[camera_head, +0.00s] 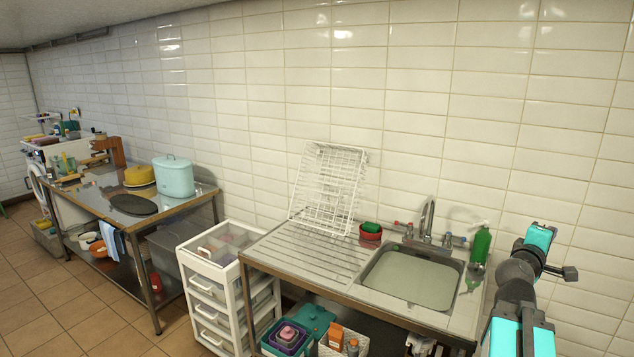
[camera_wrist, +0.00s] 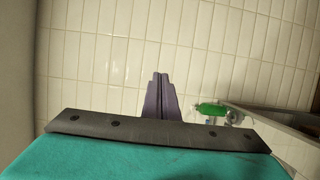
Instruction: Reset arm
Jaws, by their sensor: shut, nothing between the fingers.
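My gripper shows in the wrist view as two purple fingers (camera_wrist: 160,78) pressed together, with nothing between them. They stand out beyond a dark bar and a teal cover, with the white tiled wall (camera_wrist: 95,60) behind them. In the head view my arm is raised at the right edge, in front of the wall and to the right of the sink. The fingers cannot be made out clearly in that view.
A steel sink (camera_head: 412,276) and drainboard stand left of my arm, with a green soap bottle (camera_head: 480,245), a tap (camera_head: 427,220) and a white dish rack (camera_head: 328,188). A white drawer cart (camera_head: 208,290) and a steel table (camera_head: 160,210) stand further left. Tiled floor is clear at lower left.

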